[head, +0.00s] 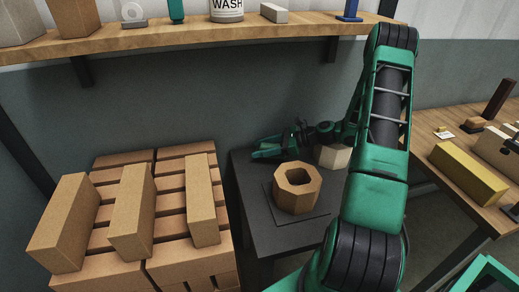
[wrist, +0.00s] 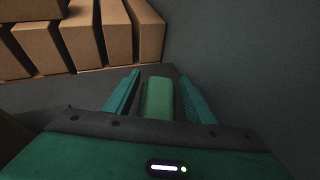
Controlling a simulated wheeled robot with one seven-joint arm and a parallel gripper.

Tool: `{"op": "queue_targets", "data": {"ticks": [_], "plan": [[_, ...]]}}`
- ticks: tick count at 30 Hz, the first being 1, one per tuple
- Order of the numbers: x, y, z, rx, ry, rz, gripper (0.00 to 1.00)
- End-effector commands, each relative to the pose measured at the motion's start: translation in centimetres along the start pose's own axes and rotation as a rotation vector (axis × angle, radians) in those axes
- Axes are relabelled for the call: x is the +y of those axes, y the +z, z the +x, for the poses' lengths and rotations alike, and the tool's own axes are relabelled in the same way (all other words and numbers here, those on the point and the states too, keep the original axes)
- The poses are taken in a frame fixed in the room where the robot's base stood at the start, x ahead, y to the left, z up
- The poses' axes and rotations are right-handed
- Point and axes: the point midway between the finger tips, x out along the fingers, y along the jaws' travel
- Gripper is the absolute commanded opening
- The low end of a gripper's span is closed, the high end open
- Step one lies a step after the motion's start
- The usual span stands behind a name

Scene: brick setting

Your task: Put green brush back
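My gripper (head: 266,149) is low over the dark table, left of the hexagonal blocks' far side. In the wrist view its two teal fingers (wrist: 160,84) stand apart. A pale green, rounded block-like thing (wrist: 158,98) lies between them, with dark gaps along both sides. It may be the green brush, but I cannot tell its full shape. The head view does not show it clearly apart from the green fingers. A teal upright thing (head: 176,11) stands on the wall shelf, its top cut off by the picture edge.
The wooden shelf (head: 130,45) holds a WASH tub (head: 227,9), a pale block (head: 273,13) and a blue upright thing (head: 350,11). Stacked bricks (head: 131,220) stand left of the dark table (head: 262,237). A hollow hexagonal block (head: 296,201) stands near the gripper. A wooden bench (head: 440,115) is at right.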

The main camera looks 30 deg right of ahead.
Motion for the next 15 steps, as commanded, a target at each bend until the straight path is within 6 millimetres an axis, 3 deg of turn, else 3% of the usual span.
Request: {"op": "queue_targets", "data": {"ticks": [11, 15], "plan": [[0.0, 0.2, -0.1, 0.000, 0.000, -0.001, 0.60], [-0.1, 0.1, -1.6, 0.000, -0.004, 0.001, 0.60]]}}
